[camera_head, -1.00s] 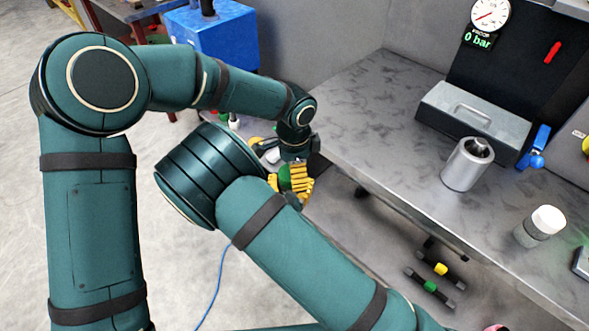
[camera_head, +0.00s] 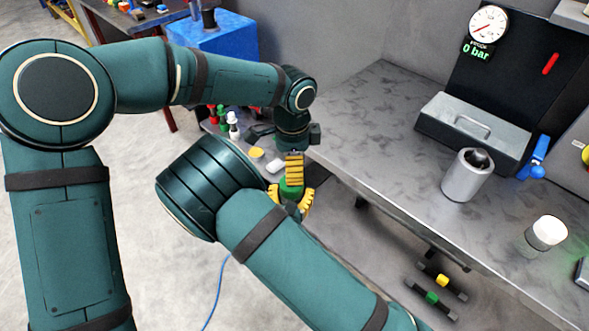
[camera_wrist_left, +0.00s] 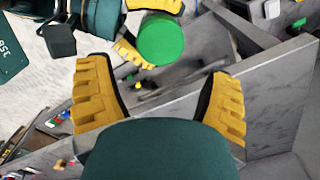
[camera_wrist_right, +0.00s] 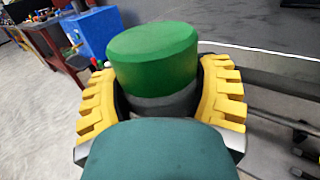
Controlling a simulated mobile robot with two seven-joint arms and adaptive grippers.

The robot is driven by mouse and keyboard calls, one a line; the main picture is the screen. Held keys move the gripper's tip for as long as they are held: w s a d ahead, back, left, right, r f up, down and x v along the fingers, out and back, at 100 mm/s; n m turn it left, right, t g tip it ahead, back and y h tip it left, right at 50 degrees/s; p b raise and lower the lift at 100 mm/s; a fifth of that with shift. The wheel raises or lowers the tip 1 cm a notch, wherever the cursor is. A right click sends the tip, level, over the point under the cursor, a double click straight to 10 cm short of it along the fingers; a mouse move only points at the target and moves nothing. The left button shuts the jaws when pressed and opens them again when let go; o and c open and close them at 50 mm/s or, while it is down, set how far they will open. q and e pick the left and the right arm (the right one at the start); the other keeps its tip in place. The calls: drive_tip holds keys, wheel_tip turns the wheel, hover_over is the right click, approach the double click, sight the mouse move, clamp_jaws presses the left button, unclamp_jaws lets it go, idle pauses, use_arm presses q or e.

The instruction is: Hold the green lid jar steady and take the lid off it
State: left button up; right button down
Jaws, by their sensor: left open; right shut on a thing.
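The jar's green lid (camera_head: 291,188) is on top of the jar, which is upright off the bench's near left edge. In the right wrist view the lid (camera_wrist_right: 153,55) sits on the grey jar body (camera_wrist_right: 165,104). My right gripper (camera_head: 304,201) is shut on the jar body below the lid, a finger on each side. My left gripper (camera_head: 293,167) is open just above the lid in the head view, partly covering it. In the left wrist view the lid (camera_wrist_left: 160,38) lies past the two spread fingertips, apart from them.
A grey metal cup (camera_head: 465,176), a white-capped jar (camera_head: 544,233) and a grey box (camera_head: 473,132) stand on the bench (camera_head: 370,120). Small red, green and white pieces (camera_head: 232,124) stand near my left wrist. The bench's middle is clear.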

sight(292, 198)
use_arm(q)
drive_tip(key=shift+a+r+m, duration=0.2)
drive_tip(key=shift+r+m, duration=0.1)
drive_tip(key=shift+r, duration=0.05)
drive_tip(key=shift+f, duration=3.8)
drive_tip(key=c, duration=1.1)
drive_tip(key=n, duration=0.6)
drive_tip(key=shift+r, duration=0.2)
drive_tip(key=shift+r, duration=0.9)
drive_tip(key=shift+r, duration=0.15)
